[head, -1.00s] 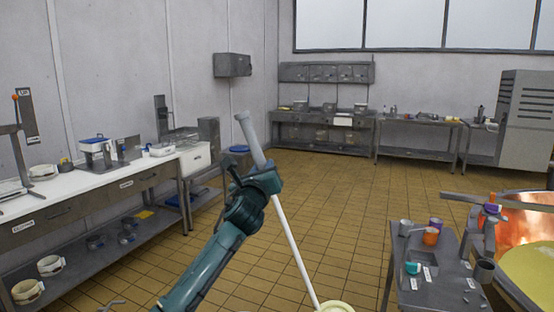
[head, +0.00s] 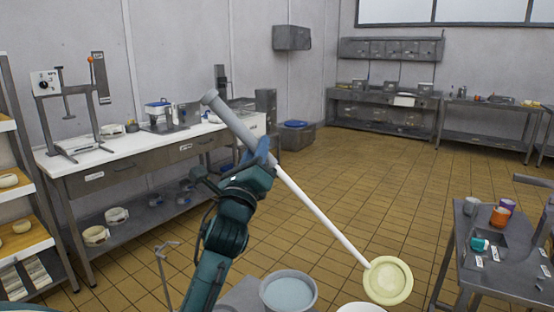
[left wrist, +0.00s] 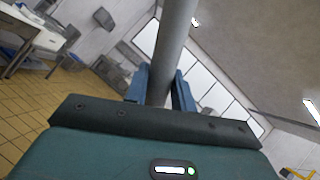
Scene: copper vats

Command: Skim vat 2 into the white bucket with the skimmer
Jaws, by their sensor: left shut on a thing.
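The skimmer has a long grey-and-white handle (head: 318,212) and a pale yellow round head (head: 388,281). My left gripper (head: 262,162) is shut on the handle's grey upper part and holds the skimmer slanted, its head low to the right. In the left wrist view the grey handle (left wrist: 172,50) runs up between the blue fingers (left wrist: 160,88). A white rim (head: 362,308), perhaps the white bucket, is cut off at the bottom edge beside the skimmer head. I cannot make out vat 2. My right gripper is out of view.
A grey bucket (head: 288,292) with pale contents stands at the bottom centre. A small grey table (head: 510,265) with cups stands at right. A long workbench (head: 140,157) and a cheese rack (head: 25,240) line the left. The tiled floor between is open.

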